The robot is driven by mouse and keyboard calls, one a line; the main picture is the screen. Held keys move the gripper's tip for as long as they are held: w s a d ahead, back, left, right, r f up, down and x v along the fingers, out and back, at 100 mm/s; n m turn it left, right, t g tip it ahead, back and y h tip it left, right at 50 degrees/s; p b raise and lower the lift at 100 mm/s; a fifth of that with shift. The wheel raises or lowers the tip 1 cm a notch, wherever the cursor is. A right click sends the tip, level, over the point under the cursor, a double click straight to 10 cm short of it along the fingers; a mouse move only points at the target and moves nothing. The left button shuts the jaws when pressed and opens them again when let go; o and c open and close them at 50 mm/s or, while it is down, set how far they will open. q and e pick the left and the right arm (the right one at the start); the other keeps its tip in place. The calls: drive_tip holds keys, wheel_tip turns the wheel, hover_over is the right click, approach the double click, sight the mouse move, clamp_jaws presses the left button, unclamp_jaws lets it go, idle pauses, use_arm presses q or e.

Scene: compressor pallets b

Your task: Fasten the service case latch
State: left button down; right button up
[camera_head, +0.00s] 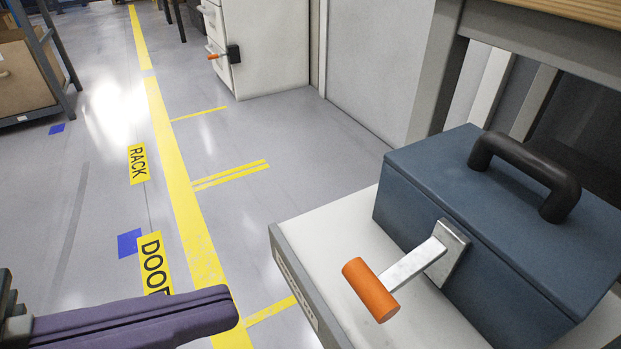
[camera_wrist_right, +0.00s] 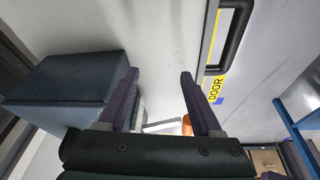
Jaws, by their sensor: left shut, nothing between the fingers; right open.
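The service case (camera_head: 480,240) is a blue-grey box with a black carry handle (camera_head: 525,172) on its lid, which looks closed. Its latch is a silver lever (camera_head: 415,262) on a metal plate, sticking out from the front face and ending in an orange grip (camera_head: 370,290). My left gripper (camera_head: 232,306) is shut and empty at the lower left, apart from the case. In the right wrist view my right gripper (camera_wrist_right: 160,74) is open, with nothing between its purple fingers. The case (camera_wrist_right: 75,85) lies left of them there, and the orange grip (camera_wrist_right: 187,125) is partly hidden behind the right finger.
The case stands on a white surface with a grey front edge (camera_head: 300,285). A white cabinet (camera_head: 265,45) with an orange-tipped lever stands at the back. A shelf rack (camera_head: 55,60) is at far left. The floor between, with yellow lines, is clear.

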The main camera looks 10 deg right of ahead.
drive_tip(key=shift+f+b, duration=0.9)
drive_tip(key=shift+f, duration=0.05)
drive_tip(key=shift+f+b, duration=1)
use_arm(q)
drive_tip(key=a+f+x, duration=0.1)
drive_tip(key=f+x, duration=0.1)
drive_tip(key=x, duration=1.1)
drive_tip(key=shift+f, duration=0.3)
drive_tip(key=shift+s, duration=0.1)
